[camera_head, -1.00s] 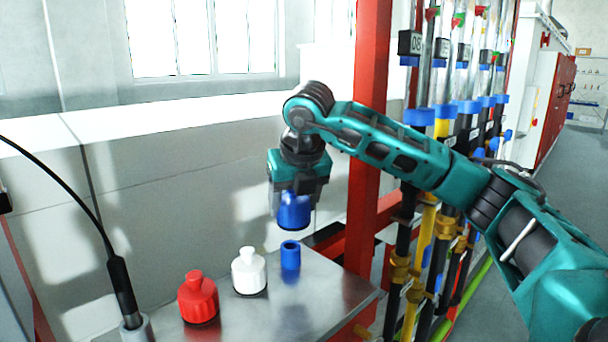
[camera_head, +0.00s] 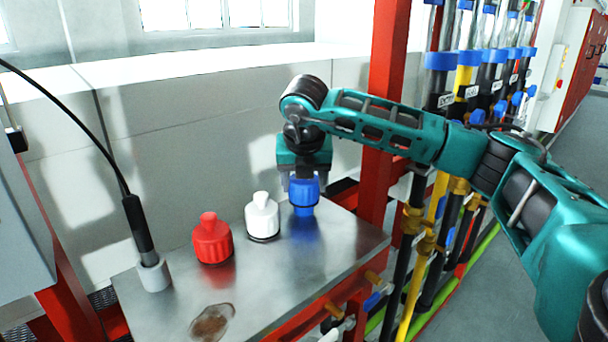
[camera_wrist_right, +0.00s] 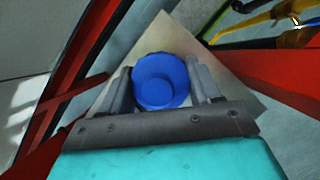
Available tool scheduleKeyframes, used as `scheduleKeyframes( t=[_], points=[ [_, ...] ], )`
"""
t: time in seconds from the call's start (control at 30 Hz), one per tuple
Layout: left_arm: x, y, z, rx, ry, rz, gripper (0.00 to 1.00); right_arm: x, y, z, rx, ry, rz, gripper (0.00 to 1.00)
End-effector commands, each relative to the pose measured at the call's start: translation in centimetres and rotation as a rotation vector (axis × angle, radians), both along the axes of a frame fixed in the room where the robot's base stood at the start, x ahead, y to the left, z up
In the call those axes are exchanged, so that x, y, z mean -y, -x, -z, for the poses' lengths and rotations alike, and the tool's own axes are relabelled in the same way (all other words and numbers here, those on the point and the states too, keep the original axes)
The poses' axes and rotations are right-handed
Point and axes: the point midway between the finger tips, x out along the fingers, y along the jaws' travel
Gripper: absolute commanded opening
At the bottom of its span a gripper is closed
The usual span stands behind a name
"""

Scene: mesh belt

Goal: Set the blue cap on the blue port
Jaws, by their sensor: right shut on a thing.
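The blue cap (camera_head: 304,188) is upright between the fingers of my right gripper (camera_head: 304,178), which is shut on it. In the right wrist view the cap (camera_wrist_right: 160,81) shows from above, with a finger on each side. The blue port is covered by the cap in the head view; only blue at the cap's lower end shows, and I cannot tell cap from port there. The cap is at the port's place on the metal table, and I cannot tell how fully it sits. My left gripper is not in view.
A white cap (camera_head: 262,217) and a red cap (camera_head: 212,240) stand on the metal table (camera_head: 290,272), left of the blue cap. A grey holder (camera_head: 154,274) with a black cabled tool stands at the left. A red post (camera_head: 388,110) and several pipes stand at the right.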

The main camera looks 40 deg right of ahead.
Motion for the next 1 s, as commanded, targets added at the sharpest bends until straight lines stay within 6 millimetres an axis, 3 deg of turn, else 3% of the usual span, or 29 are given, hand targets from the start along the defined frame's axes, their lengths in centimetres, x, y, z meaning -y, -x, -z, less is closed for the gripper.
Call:
scheduleKeyframes(
  t=[0.17,1.0],
  points=[
    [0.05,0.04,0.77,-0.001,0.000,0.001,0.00,0.02,0.01,1.11,0.001,0.000,0.001,0.32],
    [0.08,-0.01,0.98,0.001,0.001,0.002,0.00,0.01,-0.02,1.13,0.001,-0.001,0.001,0.32]
  ],
)
